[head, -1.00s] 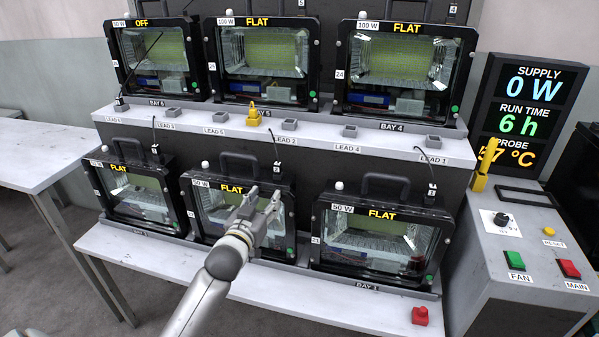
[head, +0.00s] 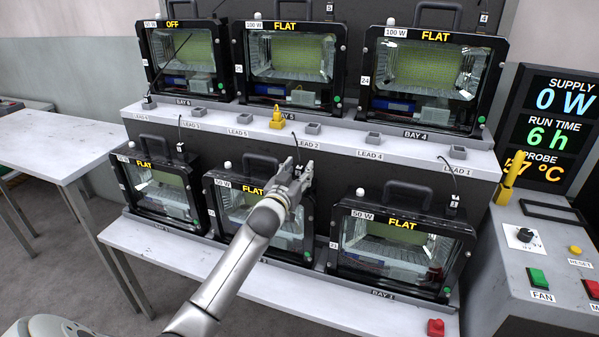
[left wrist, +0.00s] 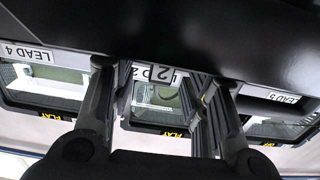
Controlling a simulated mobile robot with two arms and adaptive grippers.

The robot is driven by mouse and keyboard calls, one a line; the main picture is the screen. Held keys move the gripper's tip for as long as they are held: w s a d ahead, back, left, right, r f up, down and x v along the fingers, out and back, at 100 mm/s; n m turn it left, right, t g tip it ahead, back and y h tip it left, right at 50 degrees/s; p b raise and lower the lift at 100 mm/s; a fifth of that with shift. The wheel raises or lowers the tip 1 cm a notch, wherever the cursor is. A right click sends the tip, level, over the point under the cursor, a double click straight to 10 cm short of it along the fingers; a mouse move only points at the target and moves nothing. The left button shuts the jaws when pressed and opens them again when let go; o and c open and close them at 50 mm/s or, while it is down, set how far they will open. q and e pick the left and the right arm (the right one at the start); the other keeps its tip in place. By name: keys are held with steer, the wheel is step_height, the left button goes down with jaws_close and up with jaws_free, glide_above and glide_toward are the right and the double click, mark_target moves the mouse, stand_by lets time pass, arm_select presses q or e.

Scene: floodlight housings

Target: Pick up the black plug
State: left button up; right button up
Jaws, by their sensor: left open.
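Several small dark plugs hang on thin black leads at the housings' tops. One plug (head: 453,206) is at the lower right housing and another (head: 180,153) at the lower left; I cannot tell which is meant. My left gripper (head: 295,172) is open at the top of the lower middle housing, its fingertips by the plug marked 2, which they largely cover in the head view. Whether the fingers touch that plug cannot be told. My right gripper is not in view.
Floodlight housings stand in two rows; the lower middle one (head: 227,207) is under my left gripper. Grey sockets (head: 374,139) and a yellow plug-like piece (head: 277,118) sit on the shelf above. A control box (head: 520,270) stands at right. A red piece (head: 436,327) is on the lower bench.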

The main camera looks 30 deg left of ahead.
arm_select(q)
steer(key=shift+w+a, duration=0.2)
steer(key=shift+w, duration=0.4)
jaws_close()
steer(key=shift+r, duration=0.1)
